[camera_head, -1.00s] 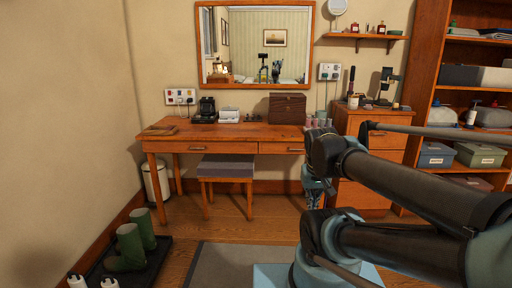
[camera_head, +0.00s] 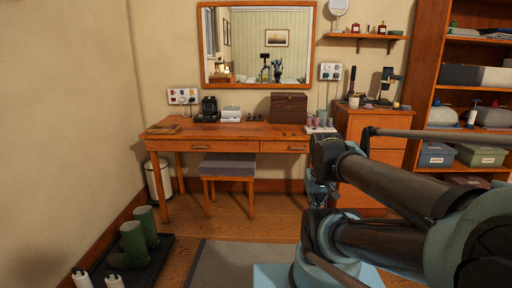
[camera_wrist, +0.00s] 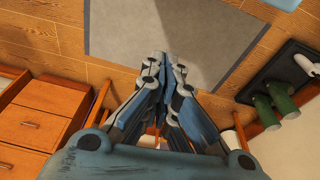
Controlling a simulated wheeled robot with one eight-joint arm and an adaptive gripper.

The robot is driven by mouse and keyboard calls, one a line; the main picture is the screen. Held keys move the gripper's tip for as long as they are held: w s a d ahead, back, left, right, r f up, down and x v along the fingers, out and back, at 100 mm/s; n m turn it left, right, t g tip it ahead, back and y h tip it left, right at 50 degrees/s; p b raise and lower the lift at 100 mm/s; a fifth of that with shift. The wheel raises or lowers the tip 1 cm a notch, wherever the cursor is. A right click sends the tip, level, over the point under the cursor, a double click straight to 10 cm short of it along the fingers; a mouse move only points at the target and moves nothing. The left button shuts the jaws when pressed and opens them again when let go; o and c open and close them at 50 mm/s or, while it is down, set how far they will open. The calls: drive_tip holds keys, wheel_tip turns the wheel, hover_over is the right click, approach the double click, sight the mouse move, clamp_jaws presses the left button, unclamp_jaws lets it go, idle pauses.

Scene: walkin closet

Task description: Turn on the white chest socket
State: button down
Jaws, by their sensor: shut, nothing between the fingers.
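A white wall socket (camera_head: 330,72) with small coloured parts is on the wall right of the mirror, just above the wooden chest of drawers (camera_head: 357,158). A second white socket (camera_head: 183,96) with coloured parts is on the wall above the left of the desk. No chest in view is white, and the switch positions are too small to read. My gripper (camera_wrist: 166,62) is shut and empty in the wrist view, over the floor and grey mat. In the head view it is mostly hidden behind my arm, below the desk's right end. It is well apart from both sockets.
The wooden desk (camera_head: 235,131) holds a black machine (camera_head: 208,109) and a brown box (camera_head: 289,107). A stool (camera_head: 228,168) stands under it. Green boots (camera_head: 134,244) are on a tray at left. Shelves stand at right.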

wheel_tip(320, 180, up, 3)
drive_tip(key=w+a, duration=0.2)
drive_tip(key=a, duration=0.1)
drive_tip(key=s+d+f, duration=0.2)
drive_tip(key=s+f, duration=0.1)
drive_tip(key=shift+s+f, duration=0.2)
drive_tip(key=shift+d, duration=0.2)
